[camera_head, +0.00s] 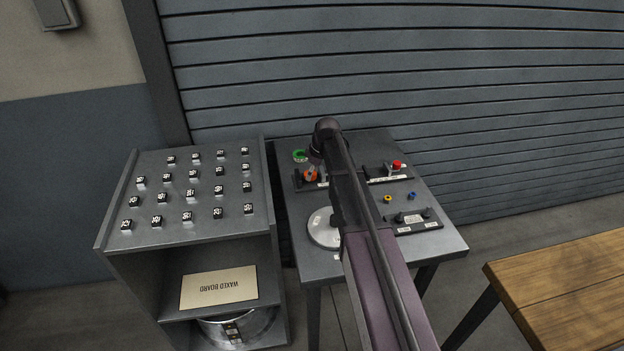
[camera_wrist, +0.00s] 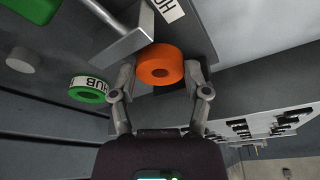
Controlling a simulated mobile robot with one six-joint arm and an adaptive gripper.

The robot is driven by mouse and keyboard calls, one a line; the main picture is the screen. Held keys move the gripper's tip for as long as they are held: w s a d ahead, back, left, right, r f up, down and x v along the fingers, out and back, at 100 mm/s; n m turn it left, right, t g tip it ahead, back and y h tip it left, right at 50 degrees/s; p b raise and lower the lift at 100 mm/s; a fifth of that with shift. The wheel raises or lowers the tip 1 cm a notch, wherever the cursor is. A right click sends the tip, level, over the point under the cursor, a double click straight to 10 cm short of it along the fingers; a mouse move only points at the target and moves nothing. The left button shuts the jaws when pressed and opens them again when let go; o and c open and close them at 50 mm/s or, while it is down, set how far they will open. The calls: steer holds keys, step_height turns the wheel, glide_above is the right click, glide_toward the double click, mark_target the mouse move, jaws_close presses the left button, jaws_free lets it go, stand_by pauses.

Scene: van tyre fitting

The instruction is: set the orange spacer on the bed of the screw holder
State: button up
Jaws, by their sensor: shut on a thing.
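The orange spacer (camera_wrist: 160,65) is a thick ring with a central hole, held between the two fingers of my gripper (camera_wrist: 160,78) in the wrist view. In the head view the spacer (camera_head: 310,175) shows over a dark fixture (camera_head: 299,184) at the back left of the grey table. This fixture appears to be the screw holder. In the wrist view a dark plate (camera_wrist: 199,38) with a grey bar and a partly cut-off white label lies just beyond the spacer. I cannot tell whether the spacer touches the bed. My arm hides part of the table.
A green ring (camera_wrist: 88,89) marked HUB is beside my left finger; it also shows in the head view (camera_head: 300,155). A fixture with a red knob (camera_head: 397,164), small yellow (camera_head: 388,198) and blue (camera_head: 412,195) rings and another dark fixture (camera_head: 420,222) are right of my arm.

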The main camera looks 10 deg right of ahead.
steer(key=shift+f+b, duration=0.35)
steer(key=shift+f, duration=0.3)
steer(key=shift+f, duration=0.15)
steer(key=o, duration=1)
steer(key=shift+c, duration=0.2)
steer(key=shift+r, duration=0.25)
steer(key=p+v, duration=1.1)
steer(key=v, duration=0.1)
steer(key=shift+p, duration=0.35)
steer(key=shift+a, duration=0.1)
